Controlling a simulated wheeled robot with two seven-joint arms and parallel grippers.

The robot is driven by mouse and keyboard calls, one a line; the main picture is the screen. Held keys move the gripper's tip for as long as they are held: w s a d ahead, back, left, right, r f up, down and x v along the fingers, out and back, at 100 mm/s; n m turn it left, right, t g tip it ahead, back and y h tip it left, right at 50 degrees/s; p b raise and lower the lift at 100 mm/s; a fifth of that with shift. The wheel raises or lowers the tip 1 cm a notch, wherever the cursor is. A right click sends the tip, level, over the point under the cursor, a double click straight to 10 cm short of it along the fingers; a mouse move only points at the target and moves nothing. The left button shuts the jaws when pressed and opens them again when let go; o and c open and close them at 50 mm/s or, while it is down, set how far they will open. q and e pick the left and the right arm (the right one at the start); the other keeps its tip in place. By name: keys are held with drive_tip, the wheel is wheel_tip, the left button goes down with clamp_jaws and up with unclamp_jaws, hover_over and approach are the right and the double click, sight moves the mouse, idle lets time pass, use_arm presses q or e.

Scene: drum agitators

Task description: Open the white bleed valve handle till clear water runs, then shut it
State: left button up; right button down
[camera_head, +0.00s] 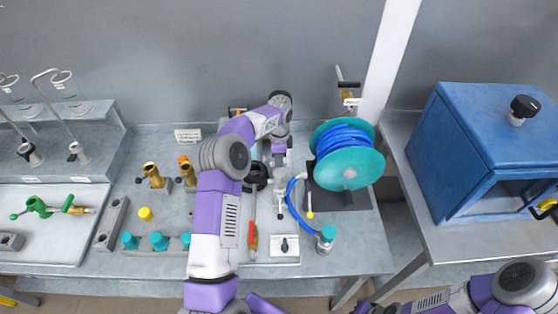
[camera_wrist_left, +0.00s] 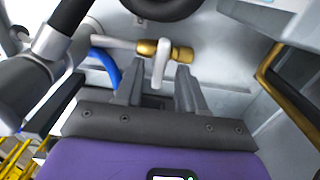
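The white bleed valve handle (camera_wrist_left: 160,62) hangs from a brass valve body (camera_wrist_left: 166,48) in the left wrist view. My left gripper (camera_wrist_left: 159,84) is open there, one finger on each side of the handle's lower end. I cannot tell whether either finger touches it. In the head view my left gripper (camera_head: 280,160) points down at the back of the bench, left of the hose reel. The handle cannot be made out there. No running water is visible. My right forearm shows at the lower right, but its gripper is out of view.
A teal reel (camera_head: 347,168) with blue hose stands just right of my left gripper. A red-handled tool (camera_head: 252,236) and a small white plate (camera_head: 284,247) lie in front. Brass fittings (camera_head: 153,174) stand left. A blue cabinet (camera_head: 487,140) is at the right.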

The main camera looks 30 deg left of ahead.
use_arm(q)
drive_tip(key=shift+f, duration=0.65)
clamp_jaws()
